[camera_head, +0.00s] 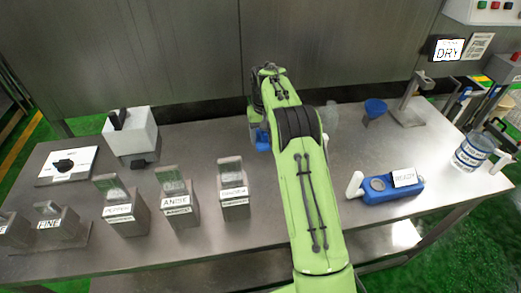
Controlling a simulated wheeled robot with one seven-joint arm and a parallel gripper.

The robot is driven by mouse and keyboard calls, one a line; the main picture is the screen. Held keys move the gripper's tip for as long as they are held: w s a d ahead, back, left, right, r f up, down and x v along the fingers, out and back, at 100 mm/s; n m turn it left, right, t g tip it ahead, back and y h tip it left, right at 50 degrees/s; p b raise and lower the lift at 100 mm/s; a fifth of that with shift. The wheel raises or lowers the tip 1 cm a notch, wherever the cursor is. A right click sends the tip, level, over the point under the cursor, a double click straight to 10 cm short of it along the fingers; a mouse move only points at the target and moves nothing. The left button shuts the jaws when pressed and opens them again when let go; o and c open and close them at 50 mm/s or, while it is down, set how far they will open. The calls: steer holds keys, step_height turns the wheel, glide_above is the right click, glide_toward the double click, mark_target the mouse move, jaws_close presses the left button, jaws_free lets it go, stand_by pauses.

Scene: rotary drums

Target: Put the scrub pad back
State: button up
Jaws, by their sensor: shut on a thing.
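My green arm reaches over the steel table and hides most of my gripper (257,123). The gripper points down near the back middle of the table and is shut. A small blue thing (262,141) shows at its lower end, partly hidden by the arm. It appears to be what the gripper holds. I cannot tell for sure whether it is the scrub pad, or whether it touches the table. No other thing in view is plainly a scrub pad.
Several labelled metal holders line the table's (290,225) front left. A blue tray (388,189) with a white handle lies right of my arm.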

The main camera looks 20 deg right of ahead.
mark_target(264, 163)
steer(key=f, duration=0.3)
steer(key=f+b, duration=0.1)
steer(key=f, duration=0.5)
steer(key=shift+s+f+b, duration=0.25)
steer(key=shift+b, duration=0.05)
steer(key=shift+f, duration=0.15)
steer(key=o, duration=1.1)
